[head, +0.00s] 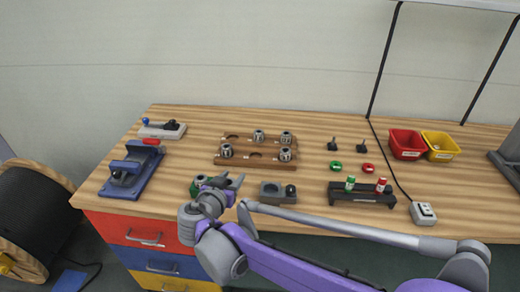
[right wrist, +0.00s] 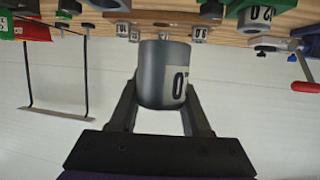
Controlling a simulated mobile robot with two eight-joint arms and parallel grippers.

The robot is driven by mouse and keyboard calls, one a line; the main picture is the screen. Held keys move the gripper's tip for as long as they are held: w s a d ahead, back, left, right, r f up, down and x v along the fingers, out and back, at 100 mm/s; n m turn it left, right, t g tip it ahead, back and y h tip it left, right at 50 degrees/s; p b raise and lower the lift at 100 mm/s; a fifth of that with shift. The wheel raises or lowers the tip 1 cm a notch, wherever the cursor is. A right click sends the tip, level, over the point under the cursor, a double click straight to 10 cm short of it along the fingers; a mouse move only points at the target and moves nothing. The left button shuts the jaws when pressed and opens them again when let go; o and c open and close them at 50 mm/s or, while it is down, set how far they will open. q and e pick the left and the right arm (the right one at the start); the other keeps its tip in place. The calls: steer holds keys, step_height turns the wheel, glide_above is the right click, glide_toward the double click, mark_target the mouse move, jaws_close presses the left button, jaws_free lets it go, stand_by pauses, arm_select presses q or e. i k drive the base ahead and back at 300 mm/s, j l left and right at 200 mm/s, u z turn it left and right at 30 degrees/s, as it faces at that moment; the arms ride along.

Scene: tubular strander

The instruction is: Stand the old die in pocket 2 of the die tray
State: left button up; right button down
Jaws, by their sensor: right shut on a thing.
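My right gripper (head: 228,183) is above the front edge of the bench, left of the grey block. In the right wrist view it is shut on a grey cylindrical die (right wrist: 163,75), held between both fingers. The die has a white label with a dark "0" and part of another character. The wooden die tray (head: 216,161) lies behind the gripper, with two rows of pockets. Dies (head: 258,135) stand in several pockets; the back row's left pocket (head: 232,136) and the front row's middle pocket (head: 255,155) look empty. Pocket numbers are unreadable. My left gripper is not in view.
A grey block (head: 270,197) stands right of the gripper, and a dark rack (head: 360,196) with green and red bottles farther right. Red (head: 406,155) and yellow (head: 440,155) bins stand at right. Bench space between gripper and tray is mostly clear.

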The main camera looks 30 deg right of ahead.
mark_target(256, 158)
steer(key=i+l, duration=0.35)
steer(key=l, duration=0.15)
steer(key=i+l, duration=0.3)
steer(key=l, duration=0.2)
